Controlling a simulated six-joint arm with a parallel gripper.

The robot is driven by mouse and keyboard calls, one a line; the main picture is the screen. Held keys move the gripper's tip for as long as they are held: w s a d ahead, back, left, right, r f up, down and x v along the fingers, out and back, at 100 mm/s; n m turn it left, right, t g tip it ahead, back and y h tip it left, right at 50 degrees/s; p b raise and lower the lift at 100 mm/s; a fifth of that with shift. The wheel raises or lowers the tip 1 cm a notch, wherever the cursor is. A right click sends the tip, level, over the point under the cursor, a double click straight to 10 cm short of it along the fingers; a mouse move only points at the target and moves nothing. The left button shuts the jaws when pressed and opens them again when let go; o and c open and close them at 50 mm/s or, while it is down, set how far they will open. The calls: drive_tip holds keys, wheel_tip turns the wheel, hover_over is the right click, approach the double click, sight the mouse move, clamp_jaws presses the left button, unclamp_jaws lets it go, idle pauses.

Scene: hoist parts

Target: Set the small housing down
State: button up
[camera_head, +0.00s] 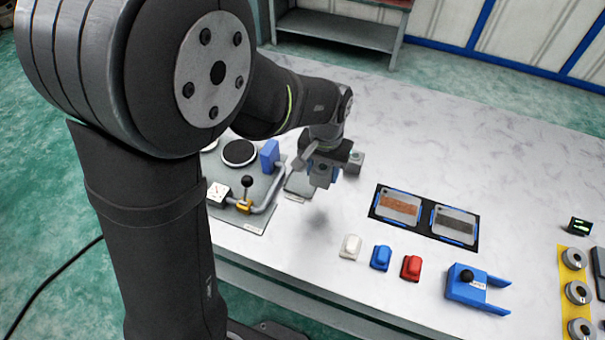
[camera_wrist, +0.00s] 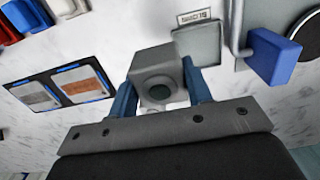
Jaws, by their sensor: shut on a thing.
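The small housing (camera_wrist: 152,66) is a grey block with a round dark bore, seen in the wrist view. My gripper (camera_wrist: 158,78) has its two blue fingers shut on the housing's opposite sides. In the head view my gripper (camera_head: 334,172) hangs over the table, with a soft shadow on the tabletop below it. There I cannot clearly separate the housing from the fingers. A flat grey square pad (camera_wrist: 197,44) with a printed label lies beyond the housing in the wrist view. The pad also shows in the head view (camera_head: 299,185), just left of my gripper.
A grey plate with a black disc (camera_head: 239,152), a blue block (camera_head: 269,156) and a lever (camera_head: 246,188) lies left. White (camera_head: 350,246), blue (camera_head: 381,257) and red (camera_head: 411,267) pieces stand in front of two framed plates (camera_head: 398,206). The back right tabletop is clear.

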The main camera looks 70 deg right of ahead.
drive_tip(key=w+d+f, duration=0.1)
drive_tip(key=w, duration=0.1)
drive_tip(key=w+d+f, duration=0.1)
drive_tip(key=w, duration=0.1)
drive_tip(key=w+d+f, duration=0.1)
drive_tip(key=w+f, duration=0.1)
drive_tip(key=shift+w+f, duration=0.1)
drive_tip(key=shift+w, duration=0.05)
drive_tip(key=shift+f, duration=2)
drive_tip(key=shift+f, duration=0.1)
drive_tip(key=o, duration=1.2)
wheel_tip(320, 180, up, 12)
drive_tip(key=shift+d, duration=0.15)
